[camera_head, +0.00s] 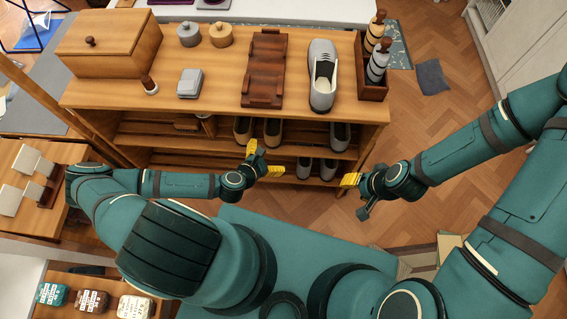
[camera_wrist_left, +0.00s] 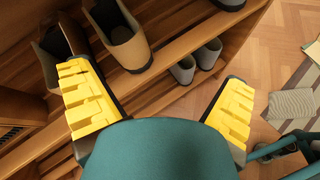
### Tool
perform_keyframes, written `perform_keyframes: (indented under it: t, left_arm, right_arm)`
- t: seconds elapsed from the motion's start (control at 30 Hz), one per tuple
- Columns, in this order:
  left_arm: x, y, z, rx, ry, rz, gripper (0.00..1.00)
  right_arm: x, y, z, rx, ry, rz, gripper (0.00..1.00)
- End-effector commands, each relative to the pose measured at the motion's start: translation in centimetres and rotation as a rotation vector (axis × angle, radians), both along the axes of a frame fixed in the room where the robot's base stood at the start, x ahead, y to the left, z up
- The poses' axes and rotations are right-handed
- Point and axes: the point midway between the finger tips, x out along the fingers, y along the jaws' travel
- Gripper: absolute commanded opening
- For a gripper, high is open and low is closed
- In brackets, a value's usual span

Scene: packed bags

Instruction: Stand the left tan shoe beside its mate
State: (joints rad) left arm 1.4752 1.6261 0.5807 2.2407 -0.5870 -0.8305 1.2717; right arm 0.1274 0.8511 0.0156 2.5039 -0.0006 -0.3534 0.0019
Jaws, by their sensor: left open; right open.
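Two tan shoes stand on the shelf under the rack's top in the head view, the left one (camera_head: 243,132) and its mate (camera_head: 272,132), side by side with a gap. In the left wrist view one tan shoe (camera_wrist_left: 127,52) shows its heel, and a darker-looking shoe (camera_wrist_left: 50,62) stands left of it, partly behind a finger. My left gripper (camera_head: 262,160) is open and empty in front of the tan shoes; its spread yellow fingers also show in the left wrist view (camera_wrist_left: 155,75). My right gripper (camera_head: 355,194) is open and empty, right of the rack's front.
The wooden rack (camera_head: 215,113) bears a box (camera_head: 110,48), a brown tray (camera_head: 264,72), a grey shoe (camera_head: 321,88) and a bottle holder (camera_head: 371,80). Grey shoes (camera_head: 340,136) stand right of the tan pair, with another grey pair (camera_head: 304,168) below.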

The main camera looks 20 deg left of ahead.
Motion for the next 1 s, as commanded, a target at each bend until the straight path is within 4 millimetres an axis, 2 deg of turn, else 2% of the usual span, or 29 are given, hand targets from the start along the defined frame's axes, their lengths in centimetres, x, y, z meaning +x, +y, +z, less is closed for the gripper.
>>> perform_keyframes:
  t: [0.03,0.1,0.2,0.3,0.47,0.7,0.83,1.0]
  left_arm:
    - [-0.4,-1.9,0.3,0.072,0.007,-0.142,1.0]
    - [-1.4,-4.0,0.4,0.172,0.016,-0.327,1.0]
    - [-2.9,-6.2,0.7,0.318,0.013,-0.582,1.0]
    - [-4.4,-7.5,1.2,0.465,-0.002,-0.827,1.0]
    - [-6.0,-8.3,2.6,0.699,-0.052,-1.19,1.0]
    - [-6.7,-8.1,6.4,1.032,-0.163,-1.648,1.0]
    - [-6.6,-8.0,8.5,1.164,-0.224,-1.814,1.0]
    - [-6.6,-8.1,10.2,1.252,-0.272,-1.924,1.0]
  right_arm:
    - [0.0,0.0,0.0,0.0,0.0,0.0,0.47]
    - [0.0,0.0,0.0,0.0,0.0,0.0,0.47]
    - [0.0,0.0,0.0,0.0,0.0,0.0,0.47]
    - [0.0,0.0,0.0,0.0,0.0,0.0,0.47]
    - [0.0,0.0,0.0,0.0,0.0,0.0,0.47]
    - [0.0,0.0,0.0,0.0,0.0,0.0,0.47]
    - [0.0,0.0,0.0,0.0,0.0,0.0,0.47]
    - [0.0,0.0,0.0,0.0,0.0,0.0,0.47]
